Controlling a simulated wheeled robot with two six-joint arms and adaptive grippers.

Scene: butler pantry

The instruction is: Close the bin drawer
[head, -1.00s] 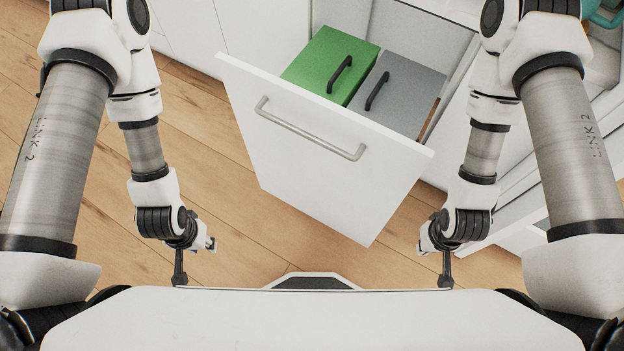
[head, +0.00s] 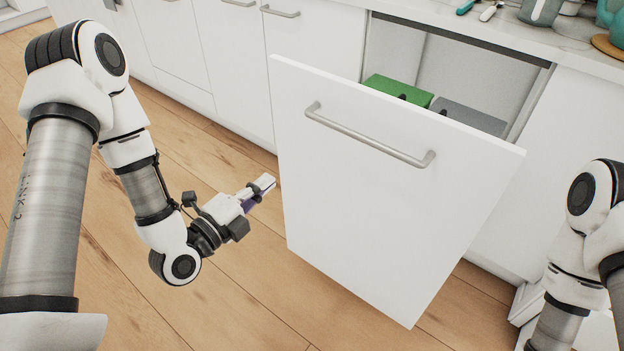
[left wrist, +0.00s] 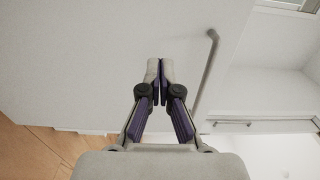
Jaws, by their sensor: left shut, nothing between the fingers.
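The bin drawer (head: 385,205) stands pulled out from the cabinet, its white front facing me with a grey bar handle (head: 365,138) near the top. A green bin lid (head: 400,88) and a grey bin lid (head: 468,115) show behind the front. My left gripper (head: 265,184) is shut and empty, just left of the drawer front's left edge in the head view. In the left wrist view its fingertips (left wrist: 160,65) point toward the white front (left wrist: 90,50), with the handle (left wrist: 206,75) to their right; I cannot tell whether they touch it. My right gripper is out of view.
White cabinets (head: 230,60) line the wall left of the drawer. A counter (head: 480,35) runs above, with a teal-handled utensil (head: 466,7) and a grey mug (head: 540,10) at the back. Wooden floor (head: 180,310) in front is clear.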

